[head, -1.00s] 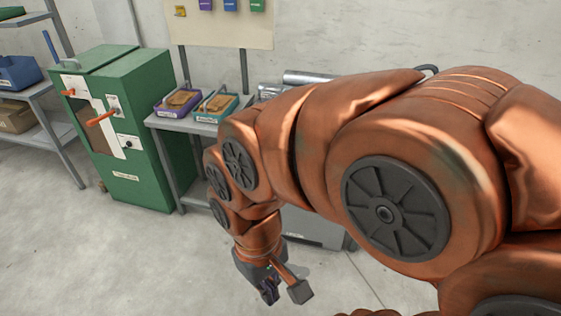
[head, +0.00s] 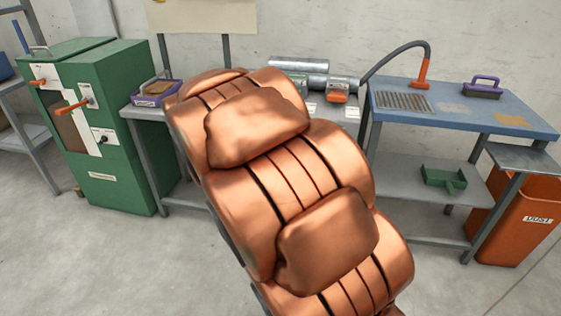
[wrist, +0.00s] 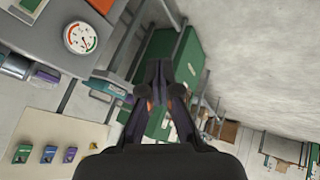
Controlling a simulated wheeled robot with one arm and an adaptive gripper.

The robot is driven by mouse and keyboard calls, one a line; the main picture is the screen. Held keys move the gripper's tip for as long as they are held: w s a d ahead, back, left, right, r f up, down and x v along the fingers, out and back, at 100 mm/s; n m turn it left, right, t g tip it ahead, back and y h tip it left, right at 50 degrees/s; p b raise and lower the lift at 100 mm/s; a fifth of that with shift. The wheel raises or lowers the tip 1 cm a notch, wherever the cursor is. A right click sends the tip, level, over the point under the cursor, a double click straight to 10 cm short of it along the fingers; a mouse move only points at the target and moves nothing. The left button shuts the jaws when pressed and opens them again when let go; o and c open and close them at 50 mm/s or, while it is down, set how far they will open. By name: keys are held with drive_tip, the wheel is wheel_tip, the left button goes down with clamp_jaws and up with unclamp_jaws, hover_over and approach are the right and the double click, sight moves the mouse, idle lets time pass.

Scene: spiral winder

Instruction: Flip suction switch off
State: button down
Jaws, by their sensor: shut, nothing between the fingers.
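I cannot make out which control is the suction switch. A green cabinet (head: 125,175) at the left carries orange levers, one on its front (head: 72,107) and one higher at the left (head: 39,82). A small box with an orange front (head: 338,92) sits on the middle bench, right of my arm. A grey hose with an orange nozzle (head: 421,72) stands at the blue table's grille (head: 403,102). My gripper (wrist: 158,68) is shut and empty in the wrist view, with the green cabinet behind it. In the head view my arm hides it.
The blue table (head: 470,112) holds a purple-handled box (head: 483,88); a green scoop (head: 443,178) lies on its lower shelf. An orange bin (head: 510,220) stands right. A round gauge (wrist: 80,38) shows in the wrist view. The floor in front is open.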

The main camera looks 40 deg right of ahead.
drive_tip(key=w+d+f+n+t+h+b, duration=0.1)
drive_tip(key=d+f+h+b, duration=0.3)
drive_tip(key=d, duration=0.5)
drive_tip(key=w+d+f+n+t+h+b, duration=0.1)
drive_tip(key=w+d+f+n+h+b, duration=0.1)
drive_tip(key=d, duration=0.7)
drive_tip(key=w+d+f+n+t+h+b, duration=0.1)
drive_tip(key=w+d+f+t+h+b, duration=0.1)
drive_tip(key=w+d+f+h+b, duration=0.2)
drive_tip(key=d+f+h+b, duration=0.2)
drive_tip(key=d+f+b, duration=0.2)
drive_tip(key=d+b, duration=0.1)
drive_tip(key=shift+n+h+b, duration=0.3)
drive_tip(key=shift+h+b, duration=0.1)
drive_tip(key=shift+b, duration=0.05)
drive_tip(key=shift+d+f, duration=0.1)
drive_tip(key=b+x, duration=0.4)
drive_tip(key=x, duration=1)
